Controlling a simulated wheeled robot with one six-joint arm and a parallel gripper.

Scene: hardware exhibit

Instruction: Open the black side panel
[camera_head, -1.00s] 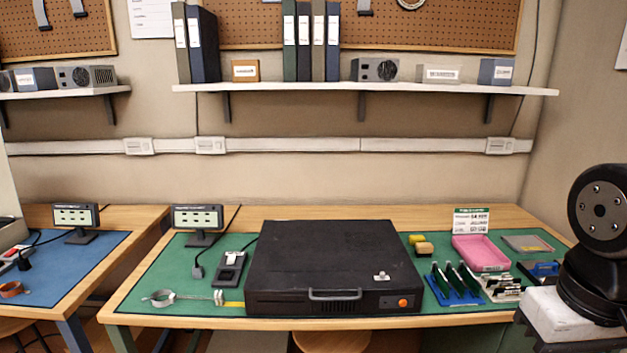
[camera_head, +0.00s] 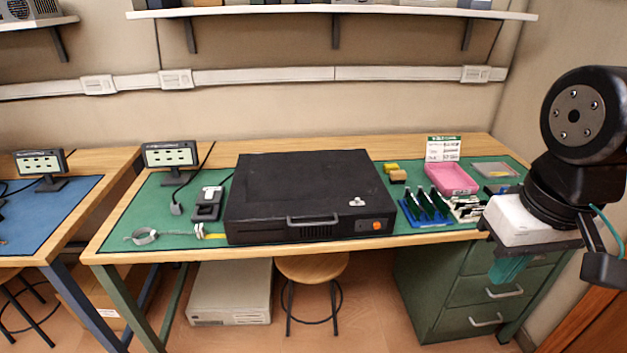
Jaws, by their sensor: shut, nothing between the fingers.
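A black computer case (camera_head: 270,230) lies flat on the green mat of the desk. Its large black side panel (camera_head: 300,178) faces up and lies flat, closed over the case. A grey handle (camera_head: 313,219) is on the front edge, and a small pale metal piece (camera_head: 357,202) sits near the panel's front right corner. An orange button is on the front face at the right.
Right of the case are yellow blocks (camera_head: 397,176), a blue rack (camera_head: 424,208), a pink tray (camera_head: 450,179) and a sign (camera_head: 443,149). Left are a small monitor (camera_head: 170,155), a grey device (camera_head: 208,203) and a wrist strap (camera_head: 142,236). A stool (camera_head: 312,267) and drawers (camera_head: 480,300) stand below.

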